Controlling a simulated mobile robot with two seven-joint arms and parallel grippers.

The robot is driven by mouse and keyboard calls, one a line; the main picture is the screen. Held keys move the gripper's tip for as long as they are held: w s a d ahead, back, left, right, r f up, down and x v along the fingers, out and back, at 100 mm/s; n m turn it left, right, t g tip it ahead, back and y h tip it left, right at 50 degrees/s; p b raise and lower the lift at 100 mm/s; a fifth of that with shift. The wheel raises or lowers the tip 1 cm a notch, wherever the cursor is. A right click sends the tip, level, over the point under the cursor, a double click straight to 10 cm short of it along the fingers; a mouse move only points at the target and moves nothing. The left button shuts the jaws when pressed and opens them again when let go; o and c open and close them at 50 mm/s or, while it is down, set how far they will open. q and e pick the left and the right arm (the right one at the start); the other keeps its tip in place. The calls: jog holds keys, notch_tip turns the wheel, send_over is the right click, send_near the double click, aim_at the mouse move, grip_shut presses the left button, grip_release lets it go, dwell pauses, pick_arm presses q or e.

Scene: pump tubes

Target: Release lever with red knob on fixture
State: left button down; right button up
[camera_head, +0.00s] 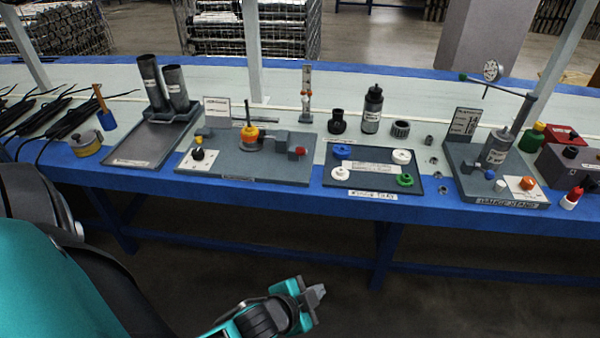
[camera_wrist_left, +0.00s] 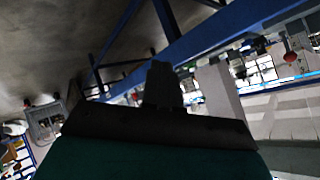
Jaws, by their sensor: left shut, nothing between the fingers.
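The fixture (camera_head: 240,172) is a grey plate on the blue-edged bench, left of centre in the head view. A red knob (camera_head: 300,151) sits at the right end of its grey block. Left of the block are an orange-yellow round part (camera_head: 250,132) with a thin upright rod, and a black knob (camera_head: 198,154) on a white pad. My left gripper (camera_head: 317,292) is shut and empty, in front of the bench and well apart from the fixture. In the left wrist view its fingers (camera_wrist_left: 163,85) are a dark shape. My right gripper is not in view.
A dark tray with two tubes (camera_head: 162,82) stands left of the fixture. A tray with rings (camera_head: 372,168) lies to the right, with a gauge stand (camera_head: 495,165) beyond. Cables lie at far left. The bench's blue front edge (camera_head: 330,200) lies between gripper and fixture.

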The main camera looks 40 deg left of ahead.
pick_arm(q)
jog(key=w+a+f+m+y+b, duration=0.4)
jog(key=w+a+f+m+b, duration=0.15)
jog(key=w+a+m, duration=0.2)
jog(key=w+a+r+m+t+y+b, duration=0.4)
jog(key=w+a+m+y+b, duration=0.3)
jog(key=w+a+m, duration=0.3)
jog(key=shift+a+r+m, duration=0.25)
jog(key=shift+r+m, duration=0.35)
jog(key=shift+m, duration=0.55)
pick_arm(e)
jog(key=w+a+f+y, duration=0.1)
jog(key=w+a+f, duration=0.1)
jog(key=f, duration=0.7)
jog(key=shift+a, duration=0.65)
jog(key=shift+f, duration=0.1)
